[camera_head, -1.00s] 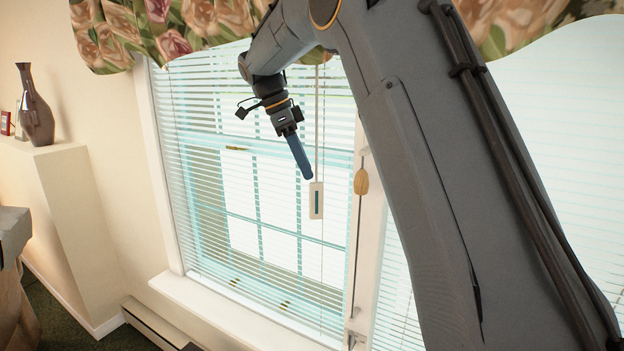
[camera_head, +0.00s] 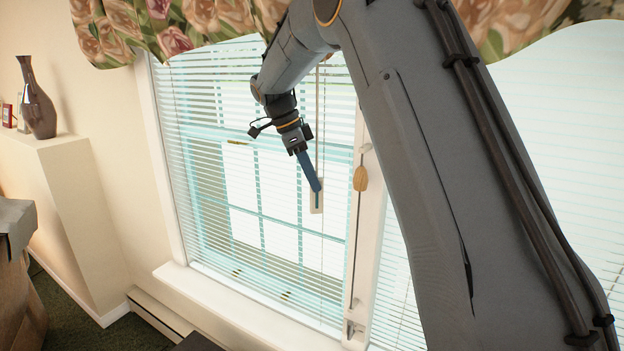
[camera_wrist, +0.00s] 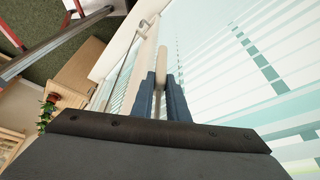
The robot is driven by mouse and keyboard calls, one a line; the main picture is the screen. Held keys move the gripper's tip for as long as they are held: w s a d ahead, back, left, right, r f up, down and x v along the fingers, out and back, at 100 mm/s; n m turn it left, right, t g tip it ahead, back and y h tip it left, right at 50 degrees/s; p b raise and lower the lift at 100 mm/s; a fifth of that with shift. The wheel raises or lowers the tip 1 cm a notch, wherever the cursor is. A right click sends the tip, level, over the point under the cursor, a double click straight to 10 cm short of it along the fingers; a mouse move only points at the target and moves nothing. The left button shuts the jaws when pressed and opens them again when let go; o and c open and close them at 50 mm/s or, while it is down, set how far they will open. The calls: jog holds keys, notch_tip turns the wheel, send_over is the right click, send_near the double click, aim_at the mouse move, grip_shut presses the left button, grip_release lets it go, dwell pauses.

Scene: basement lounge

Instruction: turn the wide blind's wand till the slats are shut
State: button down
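The blind's wand (camera_head: 318,120) hangs as a thin pale line in front of the wide window blind (camera_head: 215,150). In the wrist view a beige rounded bar (camera_wrist: 162,62), apparently the wand's handle, stands between the two fingers (camera_wrist: 161,82). The gap is narrow, and I cannot tell whether the fingers press on it. The slats stand apart, with the window frame visible through them.
A cord with a wooden tassel (camera_head: 360,179) hangs just right of the gripper. A second blind (camera_head: 560,130) is behind my arm. A floral valance (camera_head: 190,30) hangs above. A dark vase (camera_head: 37,103) stands on the ledge at left.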

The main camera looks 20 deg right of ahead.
jog(key=shift+n+b, duration=0.4)
jog(key=n+t+b, duration=0.1)
jog(key=n+b, duration=0.1)
jog(key=shift+s+n, duration=0.15)
jog(key=shift+n, duration=0.15)
jog(key=shift+s+n+t+b, duration=0.15)
jog(key=shift+n+t+b, duration=0.85)
jog(key=shift+n, duration=0.8)
jog(key=c, duration=1.7)
grip_release()
jog(key=shift+b+v, duration=1.6)
jog(key=shift+v, duration=2.3)
jog(key=shift+d, duration=0.15)
